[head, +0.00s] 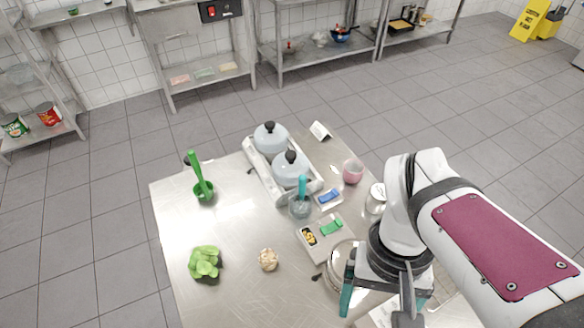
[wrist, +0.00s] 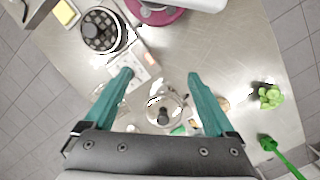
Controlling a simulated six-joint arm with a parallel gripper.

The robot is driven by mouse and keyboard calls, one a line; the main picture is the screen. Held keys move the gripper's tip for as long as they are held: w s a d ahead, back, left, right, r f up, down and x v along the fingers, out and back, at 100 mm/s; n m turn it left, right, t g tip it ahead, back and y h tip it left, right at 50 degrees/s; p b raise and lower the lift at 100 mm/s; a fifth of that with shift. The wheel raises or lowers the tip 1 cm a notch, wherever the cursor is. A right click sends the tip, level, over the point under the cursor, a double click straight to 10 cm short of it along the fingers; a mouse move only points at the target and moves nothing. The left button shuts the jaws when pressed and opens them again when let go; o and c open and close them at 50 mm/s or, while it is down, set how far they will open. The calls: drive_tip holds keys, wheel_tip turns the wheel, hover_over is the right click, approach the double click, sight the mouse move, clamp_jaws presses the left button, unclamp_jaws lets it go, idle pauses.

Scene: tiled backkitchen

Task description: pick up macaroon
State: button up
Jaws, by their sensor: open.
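A small beige, lumpy piece (head: 268,259), which looks most like the macaroon, lies alone on the steel table's near part, right of the green lettuce (head: 204,262). In the wrist view a beige bit (wrist: 224,104) shows just right of the right finger, partly hidden. My gripper (head: 380,302) is at the table's right side, well right of the beige piece. In the wrist view my gripper (wrist: 160,76) has its teal fingers wide apart, with nothing held between them. A shiny round metal lid or pot (wrist: 165,106) lies below, between the fingers.
The metal lid (head: 341,262) and a board with a green block (head: 331,227) stand between gripper and beige piece. Behind are lidded pots (head: 288,168), a pink cup (head: 352,171) and a green ladle (head: 203,188). The steel table (head: 235,225) is bare around the beige piece.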

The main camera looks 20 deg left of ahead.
drive_tip(key=w+a+f+n+h, duration=0.1)
drive_tip(key=w+a+n+h, duration=0.25)
drive_tip(key=n, duration=0.25)
drive_tip(key=n+t+h, duration=0.5)
drive_tip(key=n+t, duration=0.3)
drive_tip(key=n, duration=0.7)
hover_over(261, 263)
drive_tip(key=s, duration=0.5)
wheel_tip(261, 263, down, 9)
drive_tip(key=s+a+f+n+t, duration=0.1)
drive_tip(key=s+a+f+n, duration=0.1)
drive_tip(key=s+a+f+n+t+y, duration=0.1)
drive_tip(key=s+a+f+n+t, duration=0.1)
drive_tip(key=a, duration=0.1)
drive_tip(key=s+a+f+n+t, duration=0.2)
drive_tip(key=a+n, duration=0.1)
drive_tip(key=shift+s+f+y, duration=0.15)
drive_tip(key=shift+f+y, duration=0.1)
drive_tip(key=shift+y, duration=0.1)
drive_tip(key=x, duration=1.4)
drive_tip(key=shift+w+d+f, duration=0.15)
drive_tip(key=shift+w+d, duration=0.05)
drive_tip(key=shift+w, duration=0.05)
drive_tip(key=shift+w+d+f, duration=0.15)
drive_tip(key=shift+w, duration=0.1)
drive_tip(key=c, duration=1.4)
